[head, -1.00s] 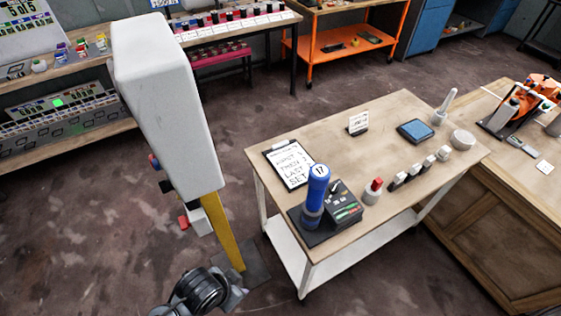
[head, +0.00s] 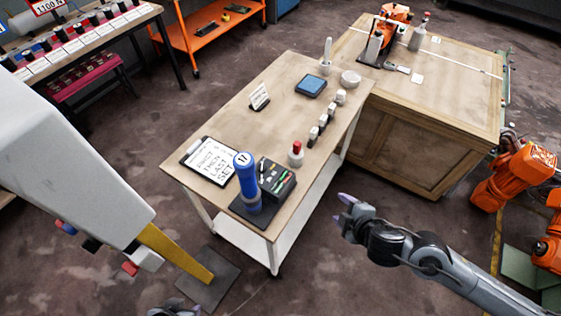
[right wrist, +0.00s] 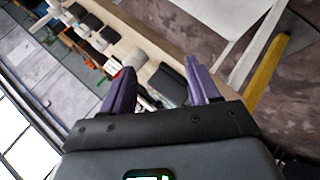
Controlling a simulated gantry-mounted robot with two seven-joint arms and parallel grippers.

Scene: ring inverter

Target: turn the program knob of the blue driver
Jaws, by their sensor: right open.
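The blue driver (head: 246,180), a blue upright cylinder marked 17, stands on a dark base at the near end of the wooden-topped cart (head: 262,120). A black control box (head: 277,180) with small green and red marks stands beside it. Its program knob is too small to make out. My right gripper (head: 346,207) is open and empty, off the cart's right side, apart from the driver. In the right wrist view its two purple fingers (right wrist: 158,82) are spread, with part of the cart top beyond them.
A clipboard (head: 210,161) lies left of the driver. A red-topped white piece (head: 296,154), several small blocks, a tablet (head: 311,85) and a small sign (head: 260,97) are farther back. A wooden crate table (head: 430,90) stands to the right. A white post-like body (head: 70,160) fills the left.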

